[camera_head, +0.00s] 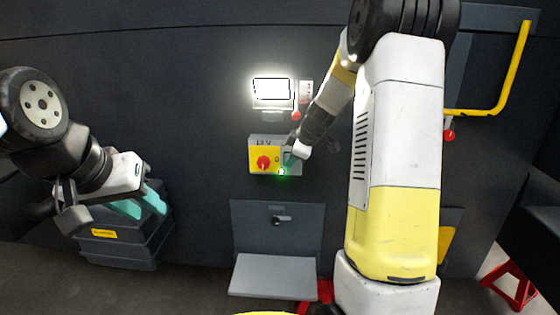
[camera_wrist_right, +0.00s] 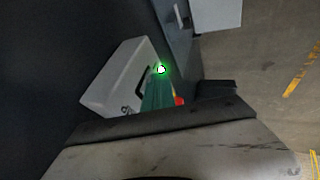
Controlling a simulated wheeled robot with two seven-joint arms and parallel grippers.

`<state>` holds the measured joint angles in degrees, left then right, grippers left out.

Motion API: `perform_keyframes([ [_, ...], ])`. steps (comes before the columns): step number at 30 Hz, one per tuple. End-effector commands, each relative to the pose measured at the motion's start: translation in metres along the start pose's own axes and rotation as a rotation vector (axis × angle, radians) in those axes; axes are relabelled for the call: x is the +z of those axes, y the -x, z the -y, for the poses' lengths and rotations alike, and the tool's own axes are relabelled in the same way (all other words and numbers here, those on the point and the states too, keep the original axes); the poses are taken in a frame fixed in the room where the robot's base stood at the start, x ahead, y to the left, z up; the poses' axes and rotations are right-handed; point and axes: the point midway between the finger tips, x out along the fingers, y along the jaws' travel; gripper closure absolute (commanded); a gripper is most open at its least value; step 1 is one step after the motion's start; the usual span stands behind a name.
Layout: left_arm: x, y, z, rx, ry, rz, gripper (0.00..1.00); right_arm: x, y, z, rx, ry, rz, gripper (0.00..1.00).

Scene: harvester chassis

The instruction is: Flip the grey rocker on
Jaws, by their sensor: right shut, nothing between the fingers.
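A wall panel with a yellow plate (camera_head: 256,152) marked "12 V" carries a red knob (camera_head: 264,162). Its grey right part lies behind my right gripper (camera_head: 289,161), whose teal fingers are shut and empty against or just in front of it. A green lamp (camera_head: 282,172) glows by the fingertips. In the right wrist view the fingers (camera_wrist_right: 158,92) point at the grey box (camera_wrist_right: 115,78), with the lit lamp (camera_wrist_right: 160,69) at their tips. I cannot make out the grey rocker clearly; the fingers cover that area. My left gripper (camera_head: 142,204) is open and empty at the left.
A bright lit screen (camera_head: 271,89) is above the panel. A grey fold-down shelf (camera_head: 275,276) is below it. A dark crate (camera_head: 120,250) stands at lower left under my left gripper. A yellow handrail (camera_head: 518,75) is at the right.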

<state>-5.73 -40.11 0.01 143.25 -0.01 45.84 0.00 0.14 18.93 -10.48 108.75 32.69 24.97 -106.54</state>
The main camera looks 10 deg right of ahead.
Motion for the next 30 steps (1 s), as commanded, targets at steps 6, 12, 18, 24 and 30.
perform_keyframes([
  [6,0.000,0.000,0.000,0.000,0.000,0.000,0.67,-0.003,0.005,-0.003,0.002,0.000,-0.002,1.00],
  [12,0.000,0.000,0.000,0.000,0.000,0.000,0.67,-0.007,0.012,-0.007,0.003,0.001,-0.002,1.00],
  [18,0.000,0.000,0.000,0.000,0.000,0.000,0.67,-0.007,0.014,-0.007,0.002,0.000,-0.001,1.00],
  [24,0.000,0.000,0.000,0.000,0.000,0.000,0.67,-0.007,0.015,-0.007,0.003,0.000,-0.001,1.00],
  [30,0.000,0.000,0.000,0.000,0.000,0.000,0.67,0.002,0.035,0.001,0.002,-0.004,-0.001,1.00],
])
